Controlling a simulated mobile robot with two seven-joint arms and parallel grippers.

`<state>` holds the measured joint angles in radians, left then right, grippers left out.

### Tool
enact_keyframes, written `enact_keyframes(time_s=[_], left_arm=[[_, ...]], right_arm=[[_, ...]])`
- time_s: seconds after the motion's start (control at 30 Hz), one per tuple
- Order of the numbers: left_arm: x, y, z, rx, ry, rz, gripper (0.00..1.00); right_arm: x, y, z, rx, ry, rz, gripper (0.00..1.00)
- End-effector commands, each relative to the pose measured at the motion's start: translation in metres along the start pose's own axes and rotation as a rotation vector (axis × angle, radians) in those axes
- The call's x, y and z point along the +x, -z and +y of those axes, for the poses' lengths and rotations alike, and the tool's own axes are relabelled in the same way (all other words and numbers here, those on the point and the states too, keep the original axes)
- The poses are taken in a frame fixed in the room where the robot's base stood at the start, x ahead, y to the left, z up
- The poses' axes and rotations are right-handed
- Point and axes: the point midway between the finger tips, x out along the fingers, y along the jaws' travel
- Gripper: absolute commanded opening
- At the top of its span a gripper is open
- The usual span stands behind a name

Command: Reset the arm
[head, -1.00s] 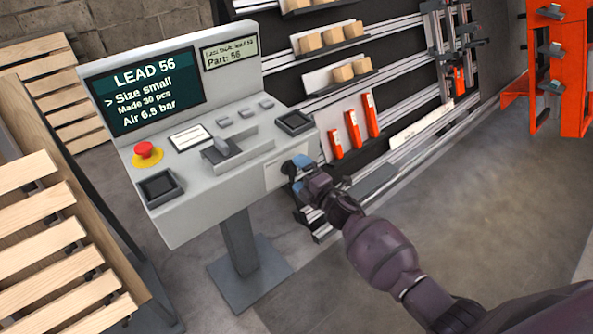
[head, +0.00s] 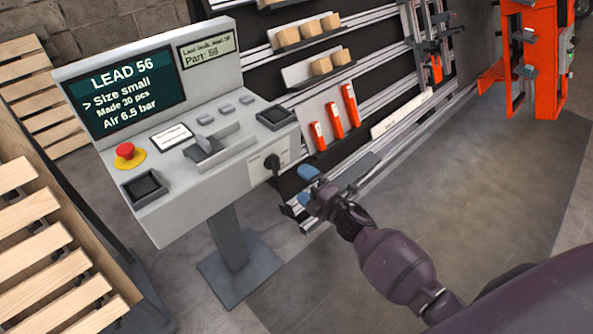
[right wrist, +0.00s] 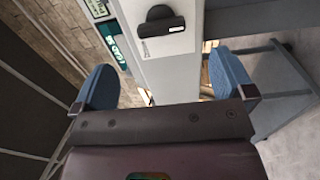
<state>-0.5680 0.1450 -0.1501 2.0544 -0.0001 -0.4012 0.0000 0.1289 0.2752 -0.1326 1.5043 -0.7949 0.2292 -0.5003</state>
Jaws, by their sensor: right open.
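My right gripper (head: 311,182) is off the right end of the grey control console (head: 187,193), with its blue fingertips apart from the black rotary knob (head: 272,162). In the right wrist view the gripper (right wrist: 164,80) is open, its two blue fingers wide apart with nothing held between them. The knob (right wrist: 161,20) shows beyond the fingers on the console's pale panel. My right arm reaches in from the lower right of the head view. My left gripper is not in view.
Slatted wooden pallets (head: 50,242) stand at left. Open floor (head: 455,185) lies at right.

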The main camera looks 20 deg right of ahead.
Motion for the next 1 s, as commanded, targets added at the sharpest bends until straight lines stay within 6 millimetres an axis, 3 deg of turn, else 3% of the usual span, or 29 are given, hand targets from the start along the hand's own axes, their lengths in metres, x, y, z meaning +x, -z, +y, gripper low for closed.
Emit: enact_keyframes(time_s=[0.27,0.37,0.57,0.77,1.0], left_arm=[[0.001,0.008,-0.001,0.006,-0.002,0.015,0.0],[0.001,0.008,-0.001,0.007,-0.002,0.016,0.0],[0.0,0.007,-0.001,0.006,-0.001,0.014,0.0],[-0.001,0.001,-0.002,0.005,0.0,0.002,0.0],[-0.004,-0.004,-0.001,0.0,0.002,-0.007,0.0]], right_arm=[[0.0,-0.001,-0.001,0.027,0.005,-0.009,1.0],[0.001,-0.009,0.0,0.133,0.015,-0.064,1.0],[-0.002,-0.015,0.028,0.486,-0.021,-0.188,1.0],[-0.046,-0.004,0.018,0.872,0.011,-0.315,1.0],[-0.129,0.026,-0.01,1.278,0.098,-0.476,1.0]])
